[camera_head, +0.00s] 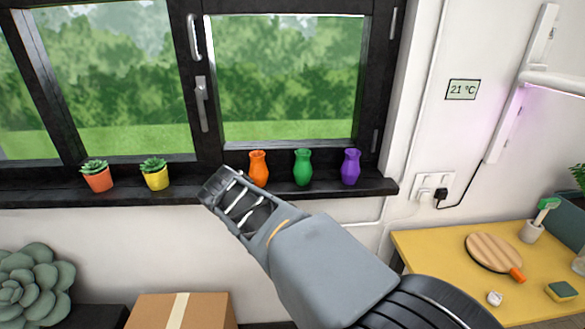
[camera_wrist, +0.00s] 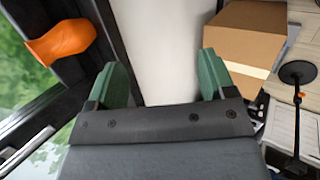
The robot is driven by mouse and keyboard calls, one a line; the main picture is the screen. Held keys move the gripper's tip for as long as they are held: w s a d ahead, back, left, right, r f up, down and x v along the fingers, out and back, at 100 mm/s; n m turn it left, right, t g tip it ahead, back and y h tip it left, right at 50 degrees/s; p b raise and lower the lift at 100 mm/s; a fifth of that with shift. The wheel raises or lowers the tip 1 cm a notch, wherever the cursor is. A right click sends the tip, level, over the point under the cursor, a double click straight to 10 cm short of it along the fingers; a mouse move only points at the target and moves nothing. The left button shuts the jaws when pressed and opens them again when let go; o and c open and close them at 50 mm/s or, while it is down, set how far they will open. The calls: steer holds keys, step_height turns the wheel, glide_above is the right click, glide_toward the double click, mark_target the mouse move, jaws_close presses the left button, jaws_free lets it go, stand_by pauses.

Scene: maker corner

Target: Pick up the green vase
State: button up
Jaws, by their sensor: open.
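The green vase (camera_head: 303,167) stands upright on the dark window sill (camera_head: 210,189), between an orange vase (camera_head: 258,168) on its left and a purple vase (camera_head: 350,167) on its right. My gripper (camera_head: 222,186) is open and empty, to the left of the orange vase in the head view and partly in front of the sill. In the wrist view my gripper's two green finger pads (camera_wrist: 163,76) are spread apart with pale wall between them. The orange vase (camera_wrist: 62,42) shows at the upper left there. The green vase does not show in the wrist view.
Two potted succulents, one orange pot (camera_head: 98,180) and one yellow pot (camera_head: 156,179), stand left on the sill. A window handle (camera_head: 202,102) sits above. A cardboard box (camera_head: 185,311) lies below. A yellow table (camera_head: 440,270) with a round board (camera_head: 493,252) is at right.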

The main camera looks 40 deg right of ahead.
mark_target(300, 156)
steer(key=w+d+r+n+h, duration=0.3)
steer(key=d+r+n, duration=0.15)
steer(key=d, duration=0.25)
steer(key=w+d+r+n+h, duration=0.2)
steer(key=d+r+n+h, duration=0.15)
steer(key=d+n, duration=0.3)
steer(key=shift+g, duration=0.3)
steer(key=shift+d+r+p+x, duration=0.1)
steer(key=shift+r+p+x, duration=0.15)
steer(key=shift+x, duration=2.2)
steer(key=shift+d+r+p+x, duration=0.15)
steer(key=shift+r+x, duration=0.1)
steer(key=shift+x, duration=2.15)
steer(key=shift+d+r+p+x, duration=0.1)
steer(key=shift+r+p+x, duration=0.15)
steer(key=shift+x, duration=2.2)
steer(key=c, duration=1.1)
steer(key=shift+r, duration=0.1)
